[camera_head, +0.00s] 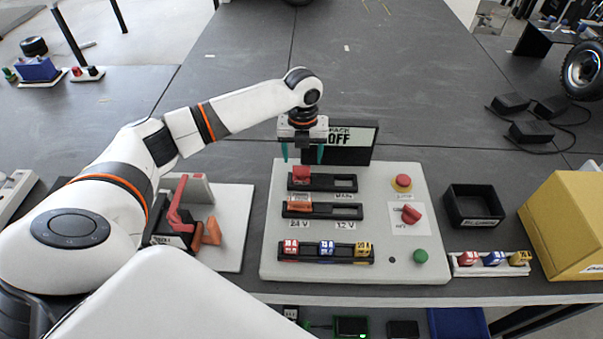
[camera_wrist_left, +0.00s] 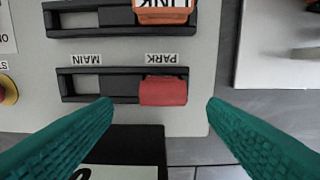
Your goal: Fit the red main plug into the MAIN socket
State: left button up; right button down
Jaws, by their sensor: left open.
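The red main plug (camera_head: 301,174) sits in the left, PARK side of the upper black holder on the grey panel (camera_head: 392,262). The MAIN socket (camera_head: 345,184) is the empty right side of that holder; in the left wrist view the MAIN socket (camera_wrist_left: 87,84) shows as a pale opening. My left gripper (camera_head: 302,160) is open and empty, just beyond the red plug at the panel's far edge. In the left wrist view its teal fingers (camera_wrist_left: 160,104) are spread either side of the plug, apart from it. My right gripper is out of view.
An orange LINK plug (camera_head: 299,204) sits in the second holder; red, blue and yellow fuses fill the front row. A PACK OFF display (camera_head: 352,140) stands close behind my left gripper. A red button (camera_head: 403,182), a rotary switch (camera_head: 411,214) and a black tray (camera_head: 473,206) are to the right.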

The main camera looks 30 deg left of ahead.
aim_at(301, 167)
pick_arm(q)
jog(key=shift+f, duration=0.65)
jog(key=f, duration=0.1)
jog(key=f+p, duration=0.1)
jog(key=f, duration=0.1)
jog(key=shift+s+f, duration=0.25)
jog(key=shift+s, duration=0.05)
jog(key=shift+f, duration=0.4)
jog(key=shift+w+f, duration=0.1)
jog(key=shift+f, duration=0.05)
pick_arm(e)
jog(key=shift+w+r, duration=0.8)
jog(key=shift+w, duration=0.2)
